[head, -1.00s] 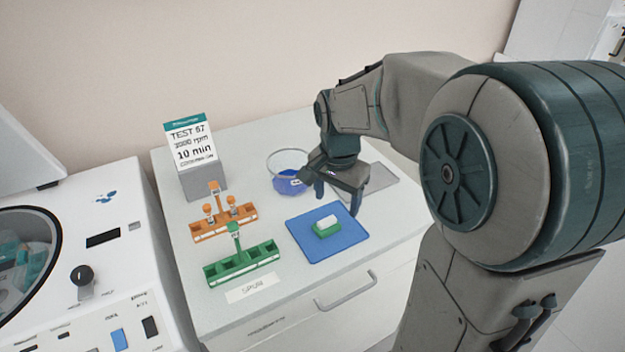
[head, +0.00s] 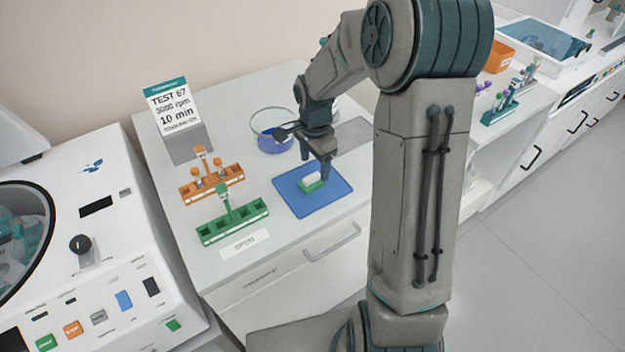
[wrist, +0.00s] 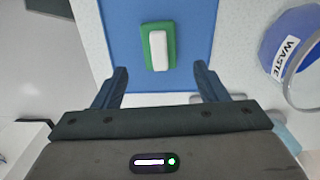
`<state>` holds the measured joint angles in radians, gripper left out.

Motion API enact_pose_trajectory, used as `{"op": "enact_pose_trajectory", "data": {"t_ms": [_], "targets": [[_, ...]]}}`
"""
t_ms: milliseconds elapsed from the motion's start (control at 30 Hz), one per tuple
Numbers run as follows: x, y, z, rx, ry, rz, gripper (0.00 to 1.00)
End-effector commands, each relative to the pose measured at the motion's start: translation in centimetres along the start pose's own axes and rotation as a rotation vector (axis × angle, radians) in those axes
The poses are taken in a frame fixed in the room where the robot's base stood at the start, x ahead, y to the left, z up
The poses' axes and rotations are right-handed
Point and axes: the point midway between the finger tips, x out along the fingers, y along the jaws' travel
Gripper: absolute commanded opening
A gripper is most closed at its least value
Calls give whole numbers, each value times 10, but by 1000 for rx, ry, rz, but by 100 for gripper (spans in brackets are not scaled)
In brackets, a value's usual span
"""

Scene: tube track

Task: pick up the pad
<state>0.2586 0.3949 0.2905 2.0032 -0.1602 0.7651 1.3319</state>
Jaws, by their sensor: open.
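The pad looks like a small green block with a white top (head: 312,182). It lies on a blue mat (head: 298,205) on the white bench. In the wrist view the pad (wrist: 158,47) sits ahead of my fingers, roughly centred between them, with the blue mat (wrist: 197,30) around it. My gripper (head: 315,168) is open and empty just above the pad in the head view; it also shows in the wrist view (wrist: 158,80). Its fingers do not touch the pad in the wrist view. In the head view the fingers partly overlap the pad's far side.
An orange rack (head: 210,182) with tubes and a green rack (head: 232,220) stand to the left. A sign (head: 175,115) stands at the back. A centrifuge (head: 95,240) is further left.

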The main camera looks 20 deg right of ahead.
Motion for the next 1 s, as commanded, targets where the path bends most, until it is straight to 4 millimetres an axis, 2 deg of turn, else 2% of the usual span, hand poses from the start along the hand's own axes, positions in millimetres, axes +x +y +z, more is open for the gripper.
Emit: {"op": "enact_pose_trajectory", "data": {"t_ms": [167, 400, 533, 767, 933, 1000], "targets": [[14, 0, 2, -1, -3, 3, 66], [44, 0, 3, -1, -2, 2, 66], [51, -1, 3, -2, -1, 1, 66], [52, -1, 3, -2, 0, 0, 66], [52, -1, 3, -1, 0, 0, 19], [52, -1, 3, -1, 0, 0, 18]]}}
